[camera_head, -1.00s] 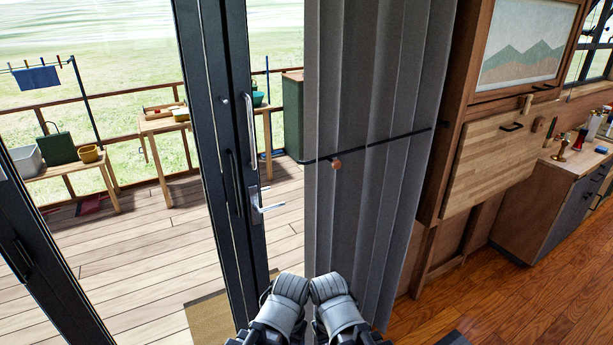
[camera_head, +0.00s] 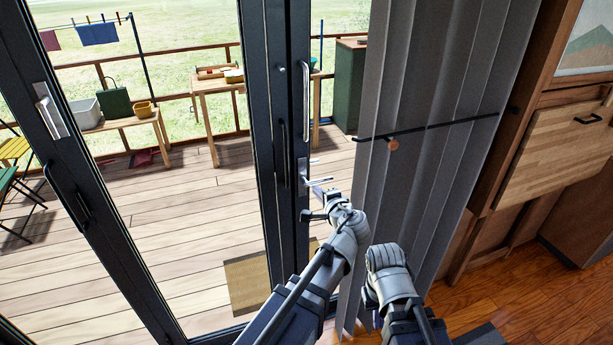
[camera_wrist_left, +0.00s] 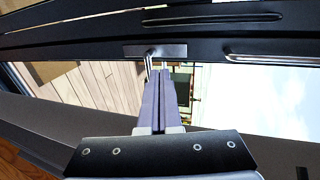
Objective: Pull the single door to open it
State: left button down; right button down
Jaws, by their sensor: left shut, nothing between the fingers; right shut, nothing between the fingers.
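The single door (camera_head: 287,60) is a dark-framed glass door, which looks closed. It carries a silver lever handle (camera_head: 318,182) and a pale vertical bar (camera_head: 305,100) above it. The lever handle also shows in the left wrist view (camera_wrist_left: 155,50), on the dark frame.
A grey curtain (camera_head: 440,90) with a dark tie hangs right of the door. A second dark frame (camera_head: 100,215) with a silver handle stands at left. A mat (camera_head: 250,280) lies on the deck outside. Wooden cabinets (camera_head: 560,150) stand at right; wood floor is free before them.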

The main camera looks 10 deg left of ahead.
pick_arm(q)
jog(key=b, duration=0.3)
send_near(299, 170)
jog(key=shift+w+a+f, duration=0.35)
jog(key=shift+w+f, duration=0.25)
jog(key=shift+w+a+f, duration=0.35)
jog(key=shift+w+f, duration=0.2)
jog(key=shift+w, duration=0.05)
jog(key=shift+w+a+r, duration=0.2)
jog(key=shift+w+a, duration=0.45)
jog(key=shift+w, duration=0.25)
jog(key=shift+w+a, duration=0.4)
jog(key=shift+w, duration=0.1)
